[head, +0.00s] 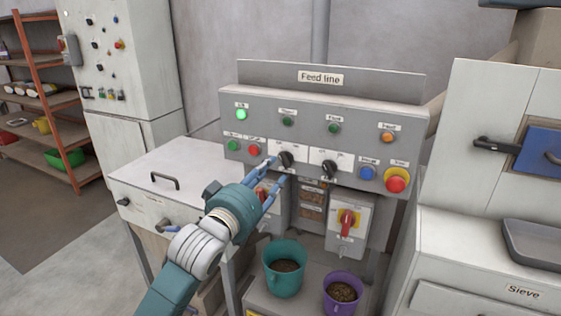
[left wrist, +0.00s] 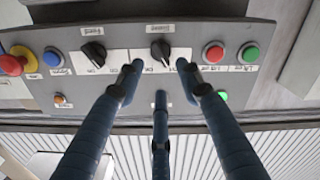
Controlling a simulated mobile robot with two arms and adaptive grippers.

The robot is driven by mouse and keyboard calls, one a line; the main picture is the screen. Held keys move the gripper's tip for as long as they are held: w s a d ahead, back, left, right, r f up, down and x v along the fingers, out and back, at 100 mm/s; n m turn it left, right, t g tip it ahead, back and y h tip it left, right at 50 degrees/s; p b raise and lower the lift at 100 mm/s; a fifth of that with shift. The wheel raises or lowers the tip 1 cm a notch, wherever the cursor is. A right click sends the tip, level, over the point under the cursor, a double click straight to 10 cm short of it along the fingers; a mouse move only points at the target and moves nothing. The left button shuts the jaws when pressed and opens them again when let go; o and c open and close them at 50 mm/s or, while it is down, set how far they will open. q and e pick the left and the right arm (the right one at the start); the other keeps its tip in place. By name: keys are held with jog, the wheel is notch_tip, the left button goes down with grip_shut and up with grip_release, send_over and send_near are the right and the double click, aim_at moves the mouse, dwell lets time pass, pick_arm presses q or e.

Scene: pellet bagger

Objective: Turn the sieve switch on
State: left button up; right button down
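Two black rotary switches sit on white plates on the grey Feed line panel (head: 262,104). The left switch (head: 286,159) and right switch (head: 330,168) have labels too small to read surely in the head view. My left gripper (head: 277,169) is open at the left switch. In the left wrist view, which shows the panel upside down, this switch (left wrist: 160,52) appears between two spread blue fingertips, with the third finger on the other side. I cannot tell whether any finger touches it. The other switch (left wrist: 93,52) is clear of the fingers. My right gripper is not in view.
A blue button (head: 367,173) and red mushroom button (head: 396,180) are right of the switches; a red button (head: 253,149) is left. Below are a red-yellow isolator (head: 347,223), a teal bucket (head: 284,270) and a purple bucket (head: 342,294). A machine labelled Sieve (head: 465,262) stands right.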

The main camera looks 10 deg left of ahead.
aim_at(283, 160)
pick_arm(q)
jog(key=p+x, duration=0.1)
jog(key=x, duration=0.5)
jog(key=shift+w+d, duration=0.15)
jog(key=shift+w, duration=0.2)
grip_shut()
